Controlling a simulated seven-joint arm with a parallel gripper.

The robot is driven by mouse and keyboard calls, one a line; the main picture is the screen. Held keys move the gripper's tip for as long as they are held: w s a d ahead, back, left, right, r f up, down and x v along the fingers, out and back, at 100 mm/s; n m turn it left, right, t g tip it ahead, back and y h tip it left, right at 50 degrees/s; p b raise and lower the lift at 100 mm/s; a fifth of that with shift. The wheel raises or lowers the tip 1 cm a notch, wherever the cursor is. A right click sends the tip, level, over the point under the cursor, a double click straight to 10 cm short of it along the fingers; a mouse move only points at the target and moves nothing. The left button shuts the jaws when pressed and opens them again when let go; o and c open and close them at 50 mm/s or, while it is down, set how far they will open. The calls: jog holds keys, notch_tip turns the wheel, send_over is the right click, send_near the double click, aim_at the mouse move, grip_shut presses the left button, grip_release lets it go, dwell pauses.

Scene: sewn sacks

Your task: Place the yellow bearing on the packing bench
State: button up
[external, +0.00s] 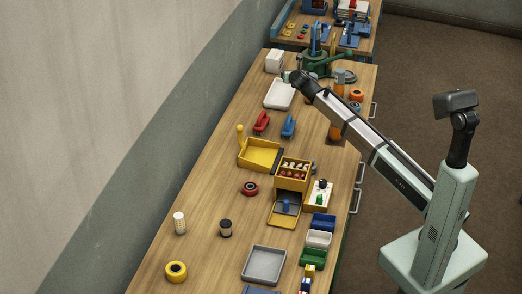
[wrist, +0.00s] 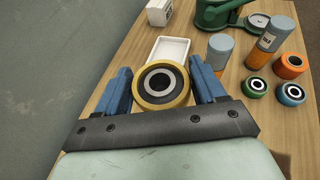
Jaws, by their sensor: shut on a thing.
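My gripper (wrist: 162,84) is shut on a yellow bearing (wrist: 143,94), a thick yellow ring with a pale face and dark centre, between its two blue fingers in the wrist view. In the external view my gripper (external: 288,77) is over the far part of the long wooden bench (external: 215,165), beside a white tray (external: 279,94); the held bearing is hardly visible there. A second wooden bench (external: 345,43) stands behind at the top. No label shows which one is the packing bench. Another yellow ring (external: 176,271) lies at the near left of the long bench.
A green device (external: 318,62), a white box (external: 274,61), orange-and-grey cylinders (wrist: 268,42) and several coloured rings (wrist: 290,66) stand near my gripper. Yellow bins (external: 260,155), red and blue tools and a grey tray (external: 263,264) lie nearer. A wall runs along the left.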

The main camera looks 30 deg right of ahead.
jog(key=w+d+m+h, duration=0.2)
jog(key=d, duration=0.9)
send_over(307, 112)
notch_tip(307, 112, down, 10)
jog(key=shift+g, duration=0.3)
jog(key=shift+f, duration=5.45)
jog(key=shift+f, duration=0.1)
jog(key=o, duration=1.3)
jog(key=shift+s, duration=0.1)
jog(key=v, duration=1.2)
jog(key=shift+r, duration=0.2)
